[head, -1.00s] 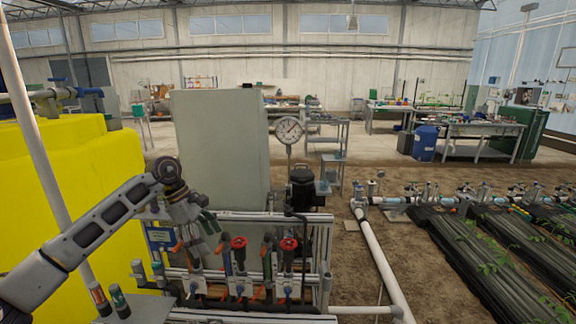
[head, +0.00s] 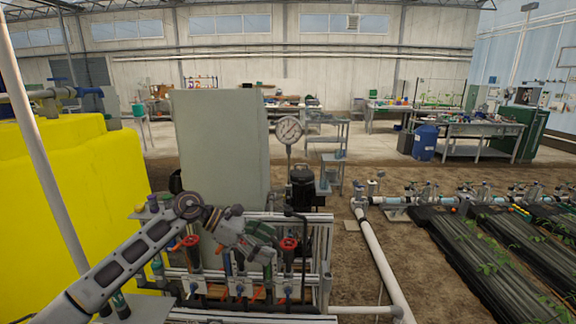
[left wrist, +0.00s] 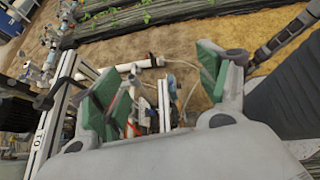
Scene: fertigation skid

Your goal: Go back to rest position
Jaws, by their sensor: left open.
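My left gripper (head: 266,244) is in front of the skid's valve rack in the head view, empty, with its fingers pointing right. In the left wrist view, its two green-padded fingers (left wrist: 160,82) are spread apart with nothing held between them. A red valve handle (head: 288,244) is just right of the fingertips; I cannot tell whether they touch. Another red handle (head: 191,240) shows below my left forearm. The middle of the rack is partly hidden by my gripper. My right gripper is in neither view.
The metal frame (head: 325,262) of the skid surrounds the valves. A grey cabinet (head: 220,140) and a pressure gauge (head: 289,130) stand behind it. A yellow tank (head: 70,185) is at left. A white pipe (head: 380,255) runs along the soil at right.

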